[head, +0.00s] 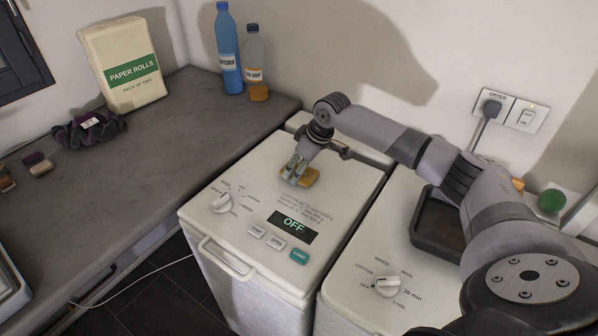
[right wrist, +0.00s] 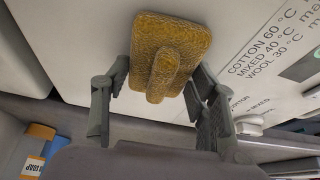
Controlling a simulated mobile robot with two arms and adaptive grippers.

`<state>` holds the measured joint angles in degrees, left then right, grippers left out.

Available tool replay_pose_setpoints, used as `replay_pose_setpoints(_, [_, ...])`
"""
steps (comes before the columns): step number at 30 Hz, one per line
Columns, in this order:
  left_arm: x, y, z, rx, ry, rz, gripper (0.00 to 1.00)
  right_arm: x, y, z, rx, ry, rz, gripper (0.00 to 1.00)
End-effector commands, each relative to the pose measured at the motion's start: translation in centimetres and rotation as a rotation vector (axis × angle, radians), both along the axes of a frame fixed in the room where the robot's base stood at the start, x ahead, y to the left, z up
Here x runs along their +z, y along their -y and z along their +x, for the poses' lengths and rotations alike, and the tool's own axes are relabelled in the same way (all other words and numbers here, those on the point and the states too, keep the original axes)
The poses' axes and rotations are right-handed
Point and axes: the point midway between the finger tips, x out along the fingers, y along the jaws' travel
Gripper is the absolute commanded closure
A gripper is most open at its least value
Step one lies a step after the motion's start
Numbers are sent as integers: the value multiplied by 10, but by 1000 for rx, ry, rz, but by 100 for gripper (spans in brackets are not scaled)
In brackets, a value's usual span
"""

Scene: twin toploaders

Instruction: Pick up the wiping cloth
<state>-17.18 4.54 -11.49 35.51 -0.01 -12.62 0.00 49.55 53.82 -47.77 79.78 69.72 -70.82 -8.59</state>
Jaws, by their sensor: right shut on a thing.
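The wiping cloth (head: 309,178) is a small mustard-yellow, textured pad with a raised ridge. It is over the lid of the left toploader (head: 330,195), behind the OFF display. My right gripper (head: 296,170) reaches it from above and is shut on it. In the right wrist view the cloth (right wrist: 182,40) shows its ridge between the two fingers of my right gripper (right wrist: 160,78). I cannot tell whether the cloth still touches the lid. My left gripper is not in view.
A second toploader (head: 350,262) stands at the right with a dark tray (head: 428,243). My right arm spans above it. On the left counter (head: 120,190) are a paper rolls pack (head: 125,65), blue bottle (head: 229,50), orange-filled bottle (head: 256,68) and dark bundle (head: 88,128).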

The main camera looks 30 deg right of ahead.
Motion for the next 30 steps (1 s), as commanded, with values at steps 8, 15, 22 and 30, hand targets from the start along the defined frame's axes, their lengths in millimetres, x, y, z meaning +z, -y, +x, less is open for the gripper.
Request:
replay_pose_setpoints(8, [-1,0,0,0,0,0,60,8,0,1,0,3,0,68])
replay_pose_setpoints(15, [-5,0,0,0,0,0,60,46,0,2,1,7,1,68])
replay_pose_setpoints(22, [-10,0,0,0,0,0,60,113,-1,2,1,8,2,68])
replay_pose_setpoints(30, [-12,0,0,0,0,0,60,176,-1,1,1,3,1,68])
